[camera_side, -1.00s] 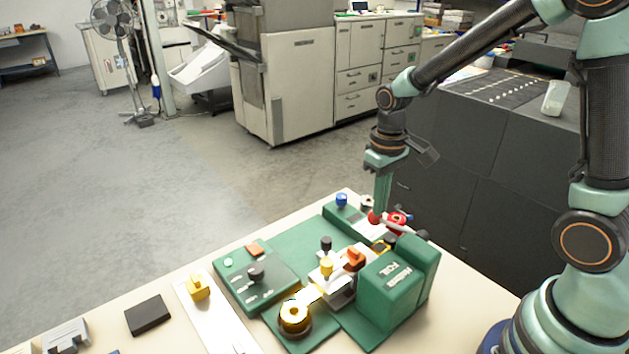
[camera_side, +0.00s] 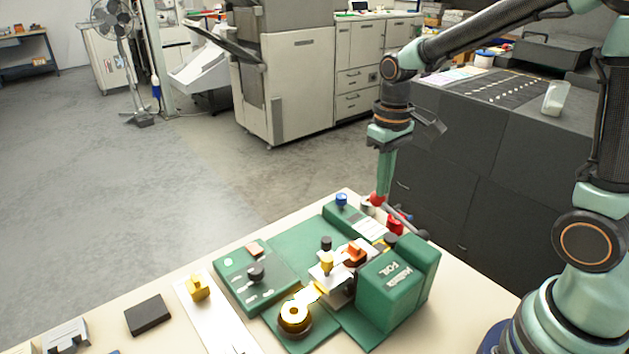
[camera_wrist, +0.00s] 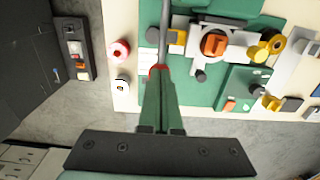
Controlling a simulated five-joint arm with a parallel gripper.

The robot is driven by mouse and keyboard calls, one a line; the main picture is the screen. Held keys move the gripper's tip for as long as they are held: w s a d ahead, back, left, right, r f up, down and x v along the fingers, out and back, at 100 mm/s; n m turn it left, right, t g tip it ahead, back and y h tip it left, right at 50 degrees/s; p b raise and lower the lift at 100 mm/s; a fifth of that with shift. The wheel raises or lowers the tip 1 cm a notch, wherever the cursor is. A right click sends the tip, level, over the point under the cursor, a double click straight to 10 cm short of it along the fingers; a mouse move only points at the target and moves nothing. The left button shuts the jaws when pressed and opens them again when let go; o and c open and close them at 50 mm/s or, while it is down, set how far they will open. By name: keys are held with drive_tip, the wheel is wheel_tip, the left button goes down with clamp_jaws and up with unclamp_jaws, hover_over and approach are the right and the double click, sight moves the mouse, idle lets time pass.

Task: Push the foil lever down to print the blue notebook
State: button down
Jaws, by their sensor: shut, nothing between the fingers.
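The green foil press (camera_side: 385,290) stands on the table. Its lever is a grey rod (camera_side: 398,213) slanting up and left from the press to a red ball knob (camera_side: 376,199). My gripper (camera_side: 381,193) is shut and empty, pointing down, with its fingertips at the red knob. In the wrist view my gripper (camera_wrist: 158,75) covers part of the red knob (camera_wrist: 153,71), and the rod (camera_wrist: 164,35) runs away beyond it. I cannot make out the blue notebook; it may be hidden by the press.
A black block (camera_side: 148,315) lies at the left. A dark cabinet (camera_side: 490,150) stands behind. Space above the table's left is clear.

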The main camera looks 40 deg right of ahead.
drive_tip(key=shift+s+r, duration=0.15)
drive_tip(key=shift+r, duration=2.9)
drive_tip(key=shift+r, duration=2)
drive_tip(key=s+a+f+t, duration=0.1)
drive_tip(key=s+t, duration=0.4)
drive_tip(key=s, duration=0.2)
drive_tip(key=shift+s+a+t, duration=0.25)
drive_tip(key=shift+a+t, duration=0.05)
drive_tip(key=shift+a, duration=0.1)
